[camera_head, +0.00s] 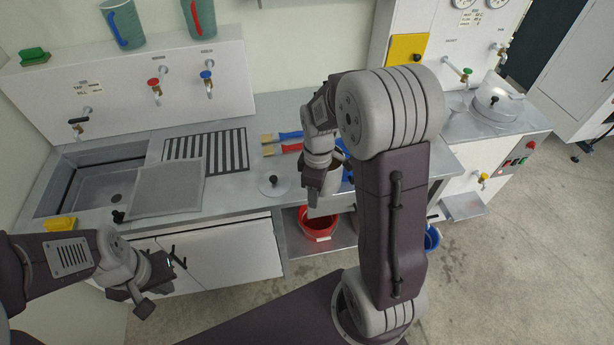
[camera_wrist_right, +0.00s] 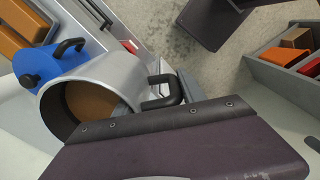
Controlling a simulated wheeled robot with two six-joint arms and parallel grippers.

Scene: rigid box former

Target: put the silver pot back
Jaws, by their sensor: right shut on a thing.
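The silver pot (camera_wrist_right: 112,72) fills the middle of the right wrist view, its open mouth tilted toward the camera, with a brown inside and a black handle (camera_wrist_right: 163,90). In the head view it shows in part (camera_head: 336,180), beside my right gripper (camera_head: 314,196) over the counter's front edge. My right gripper is shut on the pot; its fingertips are largely hidden. A round pale lid with a black knob (camera_head: 273,183) lies on the counter left of the gripper. My left gripper (camera_head: 142,292) is open and empty in front of the white cabinet doors.
A blue pot (camera_wrist_right: 45,66) stands close to the silver pot. The counter has a sink (camera_head: 100,188), a striped mat (camera_head: 222,152) and brushes (camera_head: 283,142). A red bucket (camera_head: 318,226) sits on the lower shelf. A large lidded vessel (camera_head: 495,102) stands far right.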

